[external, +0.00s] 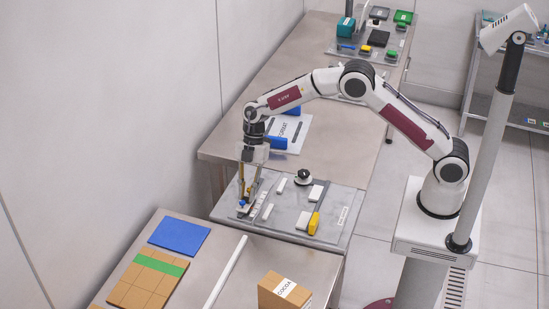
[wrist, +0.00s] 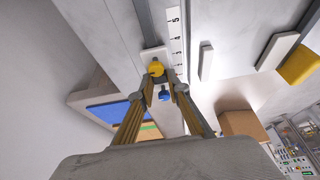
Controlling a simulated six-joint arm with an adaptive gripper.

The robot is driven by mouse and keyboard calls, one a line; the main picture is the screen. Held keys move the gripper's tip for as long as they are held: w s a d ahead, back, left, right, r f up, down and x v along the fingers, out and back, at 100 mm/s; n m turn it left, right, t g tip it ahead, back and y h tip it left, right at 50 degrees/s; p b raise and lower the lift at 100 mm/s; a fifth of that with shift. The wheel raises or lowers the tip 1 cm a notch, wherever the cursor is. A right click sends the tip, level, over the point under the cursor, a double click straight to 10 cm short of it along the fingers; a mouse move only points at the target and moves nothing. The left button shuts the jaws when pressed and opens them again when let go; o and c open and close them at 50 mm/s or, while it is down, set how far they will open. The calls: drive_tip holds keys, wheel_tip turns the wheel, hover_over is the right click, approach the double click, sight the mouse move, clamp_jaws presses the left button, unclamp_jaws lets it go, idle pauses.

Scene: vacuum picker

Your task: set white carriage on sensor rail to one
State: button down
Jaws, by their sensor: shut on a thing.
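The sensor rail (wrist: 146,20) is a grey strip beside a white number scale (wrist: 175,30); 5 and 4 are readable on it, and lower marks are small. The white carriage (wrist: 153,53) sits on the rail, beside the scale below the 4; its exact reading is unclear. My gripper (wrist: 158,73) is shut on the carriage's yellow knob (wrist: 156,69). A small blue knob (wrist: 164,94) shows between the fingers, apart from the yellow one. In the external view my gripper (external: 247,192) points down at the left of the grey panel; it hides much of the rail and carriage there.
The grey panel (external: 338,222) also holds white blocks, a yellow-ended slider (external: 314,223) and a black round knob (external: 303,177). A cardboard box (external: 285,291), a blue mat (external: 179,236) and a green-striped carton (external: 148,277) are on the near table.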

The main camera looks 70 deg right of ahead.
drive_tip(key=shift+a, duration=1.1)
drive_tip(key=c, duration=1.9)
unclamp_jaws()
drive_tip(key=shift+d, duration=0.15)
drive_tip(key=shift+d+r, duration=0.1)
drive_tip(key=shift+d+r, duration=0.1)
drive_tip(key=shift+r, duration=0.1)
drive_tip(key=v, duration=1.1)
drive_tip(key=shift+r, duration=0.2)
